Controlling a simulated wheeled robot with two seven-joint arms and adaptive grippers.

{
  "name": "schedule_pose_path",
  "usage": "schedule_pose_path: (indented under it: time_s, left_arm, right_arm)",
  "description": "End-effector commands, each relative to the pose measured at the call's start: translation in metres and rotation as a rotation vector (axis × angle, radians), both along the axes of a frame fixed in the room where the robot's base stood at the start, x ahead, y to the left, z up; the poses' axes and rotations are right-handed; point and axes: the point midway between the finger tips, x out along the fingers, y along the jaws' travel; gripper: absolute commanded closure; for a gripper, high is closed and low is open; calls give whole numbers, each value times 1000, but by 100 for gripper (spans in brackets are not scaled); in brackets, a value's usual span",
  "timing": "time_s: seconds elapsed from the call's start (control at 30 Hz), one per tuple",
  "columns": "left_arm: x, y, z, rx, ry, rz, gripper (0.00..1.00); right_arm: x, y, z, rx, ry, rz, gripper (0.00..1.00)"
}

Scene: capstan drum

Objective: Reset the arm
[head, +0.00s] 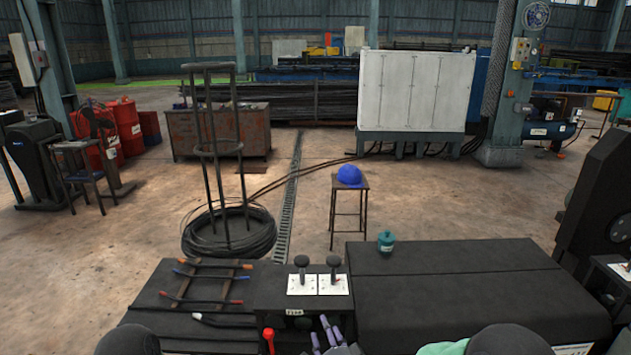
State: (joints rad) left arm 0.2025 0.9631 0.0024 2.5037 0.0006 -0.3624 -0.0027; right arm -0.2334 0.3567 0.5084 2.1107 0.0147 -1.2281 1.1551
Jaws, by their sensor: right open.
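My right gripper (327,332) shows at the bottom middle as purple-grey fingers spread apart, open and with nothing seen between them. It is just below the control box (282,302), which carries two black knobbed levers on white plates. The left lever (301,266) and the right lever (333,266) both stand upright. A red-knobbed handle (268,338) is to the left of the gripper. Whether the gripper touches the box front, I cannot tell. The rest of the right arm is mostly hidden, and my left gripper is not in view.
A dark bench top (450,285) with a green jar (386,242) extends right. Tools with coloured handles lie on a rack (208,283) at left. Large black machinery (605,200) stands at the right edge. Beyond are a wire coil (228,236) and a stool (349,187) with a blue helmet.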

Motion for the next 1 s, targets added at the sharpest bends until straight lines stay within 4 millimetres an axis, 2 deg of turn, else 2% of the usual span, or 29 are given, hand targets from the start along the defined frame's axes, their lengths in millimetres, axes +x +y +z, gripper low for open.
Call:
schedule_pose_path:
  time_s: [0.27, 0.37, 0.47, 0.57, 0.7, 0.8, 0.9, 1.0]
  left_arm:
    - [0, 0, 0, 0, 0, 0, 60]
    - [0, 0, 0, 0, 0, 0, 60]
    - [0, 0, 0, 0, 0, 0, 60]
    - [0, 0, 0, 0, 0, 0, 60]
    - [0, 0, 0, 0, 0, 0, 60]
    - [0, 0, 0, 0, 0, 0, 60]
    - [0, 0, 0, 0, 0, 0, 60]
    - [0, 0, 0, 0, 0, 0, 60]
  right_arm:
    - [-12, -15, -65, -182, 152, 36, 47]
    - [-22, -22, -95, -265, 224, 65, 47]
    - [-38, -31, -133, -368, 320, 115, 47]
    - [-66, -42, -180, -489, 442, 201, 47]
    - [-126, -58, -247, -655, 631, 394, 47]
    - [-176, -66, -283, -734, 741, 562, 47]
    - [-221, -70, -305, -778, 818, 722, 47]
    - [-255, -71, -317, -795, 860, 848, 47]
